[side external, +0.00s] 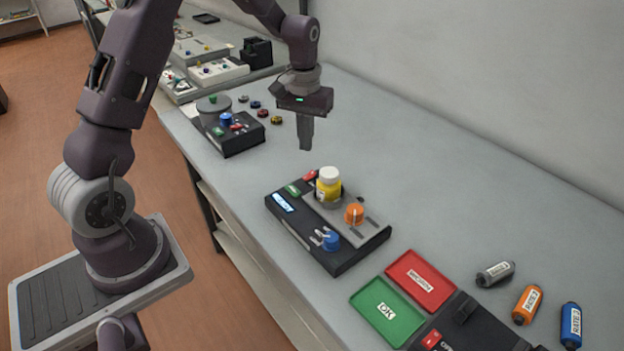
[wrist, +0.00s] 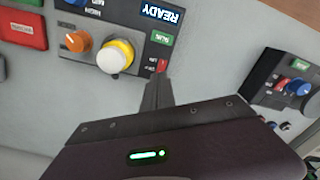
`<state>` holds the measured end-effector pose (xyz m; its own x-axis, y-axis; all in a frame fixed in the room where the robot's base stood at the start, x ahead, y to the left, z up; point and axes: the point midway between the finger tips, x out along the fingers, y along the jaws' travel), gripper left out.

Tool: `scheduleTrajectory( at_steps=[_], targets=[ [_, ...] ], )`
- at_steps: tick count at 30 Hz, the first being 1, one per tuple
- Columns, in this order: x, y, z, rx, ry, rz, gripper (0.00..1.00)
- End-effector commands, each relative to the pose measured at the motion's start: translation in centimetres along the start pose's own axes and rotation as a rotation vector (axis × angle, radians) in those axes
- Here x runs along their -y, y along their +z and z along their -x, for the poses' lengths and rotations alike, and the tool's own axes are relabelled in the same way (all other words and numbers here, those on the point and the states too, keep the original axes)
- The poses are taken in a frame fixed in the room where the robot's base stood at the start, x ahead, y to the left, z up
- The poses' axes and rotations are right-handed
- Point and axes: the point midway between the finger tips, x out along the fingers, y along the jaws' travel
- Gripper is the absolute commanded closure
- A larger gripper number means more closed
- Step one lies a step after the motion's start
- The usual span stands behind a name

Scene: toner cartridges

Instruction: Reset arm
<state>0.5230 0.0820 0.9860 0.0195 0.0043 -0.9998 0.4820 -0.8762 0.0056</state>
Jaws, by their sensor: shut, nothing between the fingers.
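My gripper (side external: 305,146) is shut and empty. It points straight down and hangs in the air above the table, behind the control box (side external: 350,262) in the side view. In the wrist view my gripper (wrist: 160,80) shows its closed fingers beside the box's edge, near a small red button. The box carries an orange knob (side external: 354,213), a blue knob (side external: 331,240) and a lit READY display (side external: 284,203).
A red tray (side external: 421,279) and a green OK tray (side external: 386,311) lie at the front right. Grey (side external: 495,273), orange (side external: 527,304) and blue (side external: 571,325) cartridges lie at the far right. Another device (side external: 230,132) stands at the back left. The table near the wall is clear.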

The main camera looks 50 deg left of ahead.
Motion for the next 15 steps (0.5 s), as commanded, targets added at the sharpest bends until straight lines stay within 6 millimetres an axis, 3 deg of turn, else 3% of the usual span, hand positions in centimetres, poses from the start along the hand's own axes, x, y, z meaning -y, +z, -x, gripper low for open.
scheduleTrajectory(
  at_steps=[2, 3, 7, 10, 12, 15],
  targets=[
    [-1.1, 2.2, 4.8, -0.059, 0.018, -0.055, 1.0],
    [-1.6, 4.0, 7.5, -0.094, 0.028, -0.092, 1.0],
    [-2.1, 12.0, 14.8, -0.211, 0.061, -0.224, 1.0],
    [-1.4, 18.4, 17.8, -0.3, 0.085, -0.322, 1.0],
    [-0.6, 22.4, 18.6, -0.355, 0.099, -0.382, 1.0],
    [0.5, 26.4, 18.5, -0.415, 0.113, -0.446, 1.0]
  ],
)
